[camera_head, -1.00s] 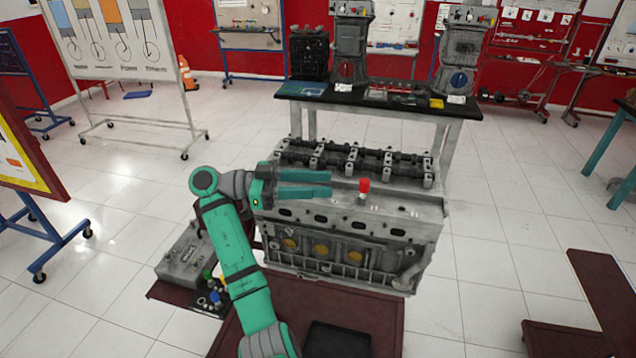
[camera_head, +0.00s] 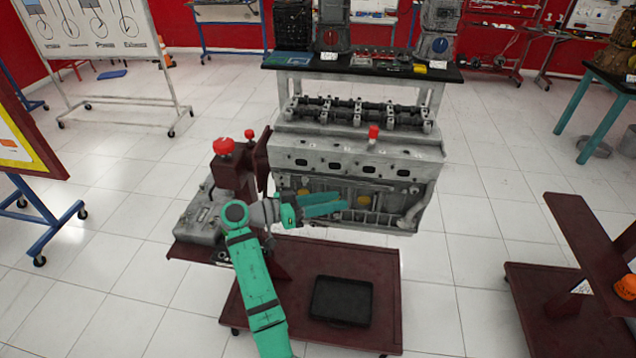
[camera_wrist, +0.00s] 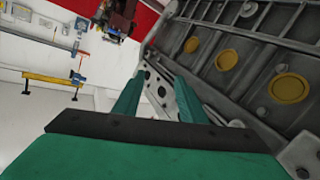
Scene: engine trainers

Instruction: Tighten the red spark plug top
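The red spark plug top (camera_head: 374,131) stands upright on the near upper edge of the grey engine block (camera_head: 350,158), right of its middle. It is not visible in the wrist view. My gripper (camera_head: 343,203) is in front of the engine's near side, below and to the left of the red top and apart from it. In the wrist view my gripper (camera_wrist: 158,82) shows two teal fingers spread apart with nothing held between them. The engine's side (camera_wrist: 255,70) with yellow discs fills the right of that view, close to the fingers.
A dark red stand with a red knob (camera_head: 223,147) is left of the engine, beside my arm. The dark red cart (camera_head: 375,270) carries a black tray (camera_head: 341,300). A black-topped table (camera_head: 290,60) stands behind the engine.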

